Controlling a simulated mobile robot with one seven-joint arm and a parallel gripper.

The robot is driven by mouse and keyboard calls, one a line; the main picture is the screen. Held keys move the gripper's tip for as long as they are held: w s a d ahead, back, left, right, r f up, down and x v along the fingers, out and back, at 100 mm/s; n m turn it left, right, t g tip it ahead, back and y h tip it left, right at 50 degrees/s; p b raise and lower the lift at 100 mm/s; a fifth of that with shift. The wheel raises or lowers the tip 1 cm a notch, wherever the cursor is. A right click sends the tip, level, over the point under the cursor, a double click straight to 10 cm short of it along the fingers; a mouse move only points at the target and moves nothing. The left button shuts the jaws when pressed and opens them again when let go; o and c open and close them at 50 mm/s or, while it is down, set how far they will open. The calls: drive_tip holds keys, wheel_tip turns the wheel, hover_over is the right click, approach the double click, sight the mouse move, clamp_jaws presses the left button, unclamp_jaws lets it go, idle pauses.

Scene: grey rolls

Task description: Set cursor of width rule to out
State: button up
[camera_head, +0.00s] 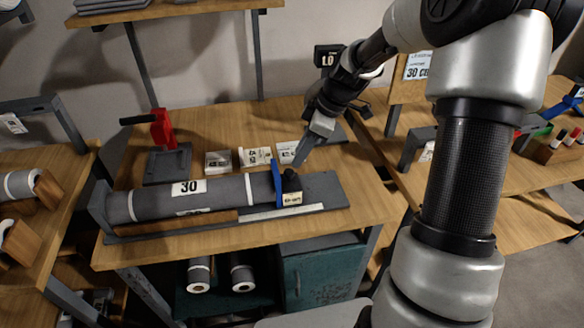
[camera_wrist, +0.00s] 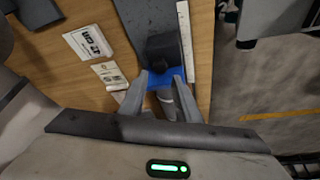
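The width rule (camera_head: 325,190) is a dark grey bed with a white scale (camera_head: 282,212) along its front edge, on the wooden bench. Its cursor is a blue plate (camera_head: 277,182) with a black knob (camera_head: 291,180) and a small cream label, standing at the right end of a grey roll (camera_head: 230,192) marked 30. In the wrist view the blue part (camera_wrist: 160,80) and black block (camera_wrist: 163,52) show between the finger ends. My gripper (camera_head: 298,163) is just above and behind the knob, fingers apart (camera_wrist: 162,74). Whether they touch the cursor is unclear.
The rule's bed right of the cursor is bare. Rolls (camera_head: 242,275) lie below the bench.

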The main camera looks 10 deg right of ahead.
sight(290, 172)
drive_tip(key=x, duration=0.6)
drive_tip(key=shift+w+a+f, duration=0.1)
drive_tip(key=shift+f, duration=0.05)
drive_tip(key=shift+c, duration=0.2)
clamp_jaws()
